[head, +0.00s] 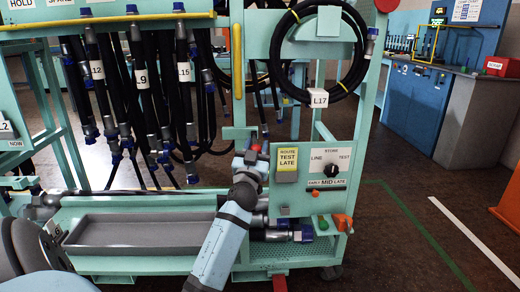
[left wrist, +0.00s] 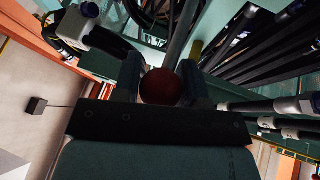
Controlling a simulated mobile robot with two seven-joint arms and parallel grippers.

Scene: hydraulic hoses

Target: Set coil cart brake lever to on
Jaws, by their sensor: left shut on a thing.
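The coil cart (head: 300,215) is a teal frame with hoses hanging on it. My left gripper (head: 250,165) reaches up to the cart's front post, left of the yellow-labelled card. In the left wrist view my left gripper (left wrist: 160,88) is shut on a dark red ball knob (left wrist: 160,88), with a grey rod (left wrist: 184,35) running away behind it. This looks like the brake lever. In the head view the gripper largely hides the lever, and I cannot read its position. My right gripper is not in view.
A panel with a black selector knob (head: 331,171) and a "ROUTE TEST LATE" card (head: 287,160) is just right of the gripper. A grey tray (head: 140,232) and hose ends lie low on the cart. A coiled hose (head: 357,70) hangs above. The floor at right is clear.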

